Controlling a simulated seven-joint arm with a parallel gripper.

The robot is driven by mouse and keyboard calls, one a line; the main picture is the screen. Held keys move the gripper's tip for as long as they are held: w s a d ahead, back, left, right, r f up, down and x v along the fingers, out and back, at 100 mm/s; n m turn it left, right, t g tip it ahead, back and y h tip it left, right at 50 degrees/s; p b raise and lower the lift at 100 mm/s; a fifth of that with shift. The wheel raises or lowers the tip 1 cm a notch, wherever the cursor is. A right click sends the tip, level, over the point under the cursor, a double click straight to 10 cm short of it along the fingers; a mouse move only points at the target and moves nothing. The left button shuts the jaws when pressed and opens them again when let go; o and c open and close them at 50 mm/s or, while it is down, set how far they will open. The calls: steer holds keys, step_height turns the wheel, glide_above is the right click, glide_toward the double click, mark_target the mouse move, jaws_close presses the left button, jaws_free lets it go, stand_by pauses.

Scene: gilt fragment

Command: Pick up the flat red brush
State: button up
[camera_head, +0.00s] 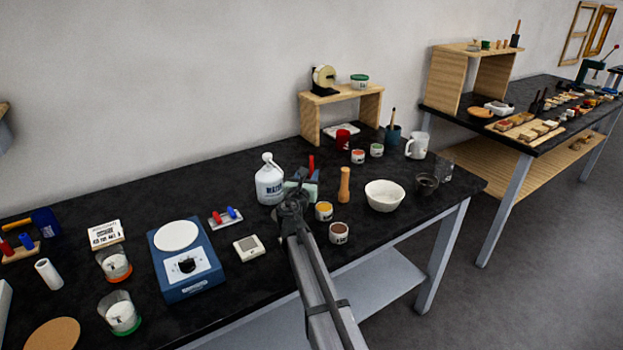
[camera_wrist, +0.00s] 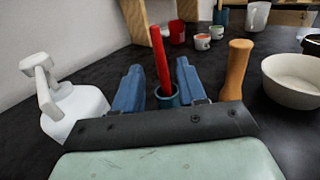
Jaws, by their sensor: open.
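A red stick-like handle (camera_wrist: 158,60), which looks like the flat red brush, stands nearly upright in a small blue cup (camera_wrist: 172,101) in the wrist view. Its lower end is hidden in the cup. In the head view, the red handle (camera_head: 311,164) shows just behind my gripper (camera_head: 304,175). In the wrist view, my gripper (camera_wrist: 159,72) is open, with one blue finger on each side of the handle and cup. I see no contact, and how far ahead the handle stands is hard to tell.
A white jug (camera_head: 269,184) is close on the left and a wooden handle-like piece (camera_head: 344,184) close on the right. A wooden shelf (camera_head: 341,108) stands behind.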

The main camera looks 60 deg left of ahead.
mark_target(311, 167)
steer(key=shift+x, duration=2.75)
steer(key=shift+r, duration=0.15)
steer(key=shift+c, duration=0.3)
jaws_close()
